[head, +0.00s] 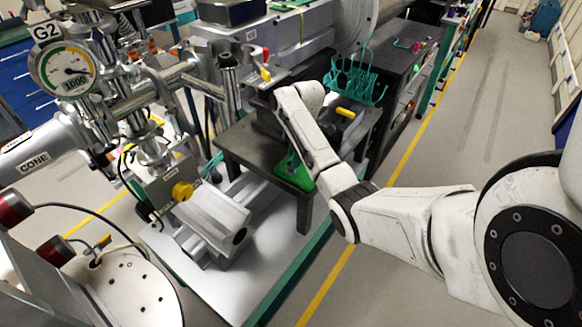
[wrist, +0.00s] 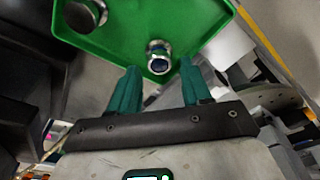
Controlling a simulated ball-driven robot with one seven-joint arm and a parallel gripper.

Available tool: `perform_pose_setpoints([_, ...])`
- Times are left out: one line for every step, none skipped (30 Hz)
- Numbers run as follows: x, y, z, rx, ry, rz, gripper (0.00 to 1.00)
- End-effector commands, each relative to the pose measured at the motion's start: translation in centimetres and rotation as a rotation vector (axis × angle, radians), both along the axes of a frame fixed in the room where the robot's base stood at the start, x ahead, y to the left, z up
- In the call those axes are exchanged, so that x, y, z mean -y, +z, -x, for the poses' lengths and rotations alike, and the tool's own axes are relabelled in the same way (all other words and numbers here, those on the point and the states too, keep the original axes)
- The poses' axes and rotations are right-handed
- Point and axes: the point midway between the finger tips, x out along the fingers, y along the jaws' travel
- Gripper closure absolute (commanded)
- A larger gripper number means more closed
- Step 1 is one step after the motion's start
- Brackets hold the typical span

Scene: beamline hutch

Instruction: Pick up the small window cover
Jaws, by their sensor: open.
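A small round metal cap, which looks like the small window cover (wrist: 158,62), sits in a green tray (wrist: 120,42) in the wrist view, near the tray's corner. A larger round metal piece (wrist: 84,14) lies in the same tray, up and to the left. My gripper (wrist: 160,72) is open, with its two green fingers on either side of the small cover in the picture. I cannot tell whether the fingers touch it. In the head view the green tray (head: 293,172) shows beside my arm on a dark table; the cover and my gripper are hidden there.
The dark table (head: 245,148) stands among beamline pipes and a gauge (head: 63,70) at left. A teal rack (head: 356,82) and a yellow handle (head: 346,113) are close behind my arm. Open floor with a yellow line lies to the right.

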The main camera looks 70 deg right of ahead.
Motion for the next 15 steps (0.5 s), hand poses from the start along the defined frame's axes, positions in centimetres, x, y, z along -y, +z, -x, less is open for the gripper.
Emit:
perform_pose_setpoints([-0.1,-0.6,-0.1,-0.004,0.0,-0.002,0.52])
perform_pose_setpoints([-0.1,-1.0,-0.3,-0.004,0.001,-0.003,0.52])
perform_pose_setpoints([-0.2,-1.6,-0.4,-0.004,0.001,-0.002,0.52])
perform_pose_setpoints([-0.2,-1.9,-0.5,-0.004,0.0,-0.002,0.52])
perform_pose_setpoints([-0.2,-2.5,-0.6,-0.004,0.0,-0.002,0.52])
perform_pose_setpoints([-0.2,-3.0,-0.7,-0.003,-0.001,-0.002,0.52])
perform_pose_setpoints([-0.3,-3.3,-0.7,-0.003,-0.001,-0.002,0.52])
perform_pose_setpoints([-0.3,-3.6,-0.7,-0.003,0.0,-0.001,0.52])
perform_pose_setpoints([-0.3,-3.8,-0.8,-0.002,0.0,-0.001,0.52])
perform_pose_setpoints([-0.3,-4.0,-0.8,-0.001,0.0,0.0,0.52])
perform_pose_setpoints([-0.3,-4.1,-0.8,-0.001,0.0,0.0,0.52])
perform_pose_setpoints([-0.3,-4.2,-0.8,-0.001,0.0,0.0,0.52])
perform_pose_setpoints([-0.3,-4.2,-0.9,-0.001,0.0,0.0,0.52])
perform_pose_setpoints([-0.3,-4.2,-0.9,-0.001,0.0,0.0,0.52])
perform_pose_setpoints([-0.3,-4.2,-0.9,0.0,0.0,0.0,0.52])
